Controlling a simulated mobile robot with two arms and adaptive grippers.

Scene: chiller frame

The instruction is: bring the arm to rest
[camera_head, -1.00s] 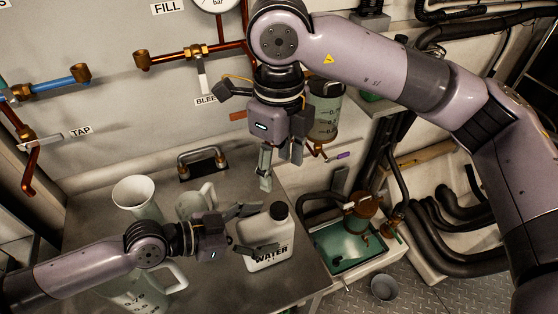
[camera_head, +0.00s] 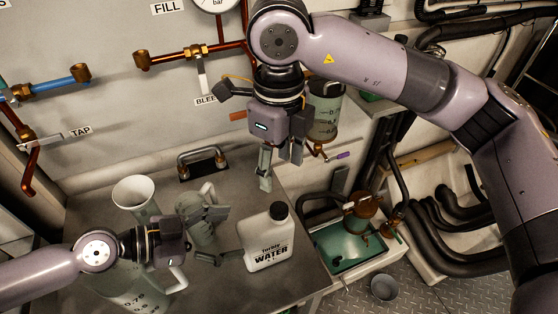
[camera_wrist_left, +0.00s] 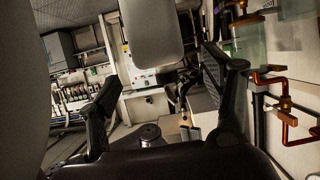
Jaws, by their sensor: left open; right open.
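My left gripper (camera_head: 212,236) is open and empty over the metal bench, just left of the white water bottle (camera_head: 268,240) and apart from it. The bottle stands upright with a black cap, its label facing the camera. In the left wrist view the two dark fingers of my left gripper (camera_wrist_left: 168,92) are spread with nothing between them. My right gripper (camera_head: 279,168) is open and empty, pointing down above the back right of the bench. Part of a pale jug (camera_head: 200,235) is hidden behind the left gripper.
A white funnel-topped vessel (camera_head: 134,192) and a large graduated jug (camera_head: 125,285) stand at the left of the bench, close to my left arm. A metal handle (camera_head: 203,160) sits at the back. A teal tray (camera_head: 348,245) lies right of the bench.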

